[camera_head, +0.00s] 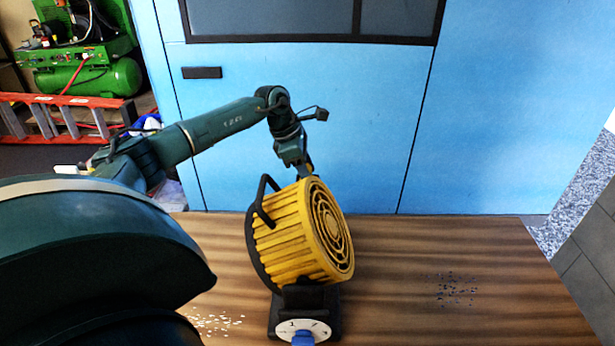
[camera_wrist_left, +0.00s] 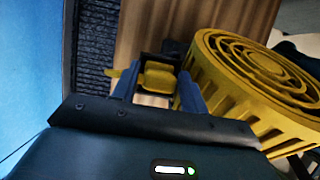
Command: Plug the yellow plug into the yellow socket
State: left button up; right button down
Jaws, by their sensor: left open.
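In the left wrist view a yellow block (camera_wrist_left: 158,78), which looks like the yellow plug, sits between the two blue fingers of my left gripper (camera_wrist_left: 160,88). The fingers are open, one on each side of it. A dark block (camera_wrist_left: 152,100) shows against the yellow block; I cannot tell whether it is a socket or whether the two are joined. In the head view my left gripper (camera_head: 302,166) points down behind the top of the yellow heater, where the heater hides most of the plug. I cannot make out a separate yellow socket. My right gripper is out of view.
The yellow round heater (camera_head: 290,235) with a black handle stands on the wooden table (camera_head: 420,290), close beside the left gripper. A white dial (camera_head: 302,329) with a blue knob is at its base. Blue bits (camera_head: 455,289) lie to the right. A blue wall (camera_head: 490,110) is behind.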

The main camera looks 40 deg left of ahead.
pick_arm(q)
jog(key=shift+f, duration=0.15)
jog(key=shift+c, duration=0.4)
jog(key=c, duration=0.6)
notch_tip(320, 180, up, 10)
jog(key=shift+r, duration=0.1)
dwell(0.3)
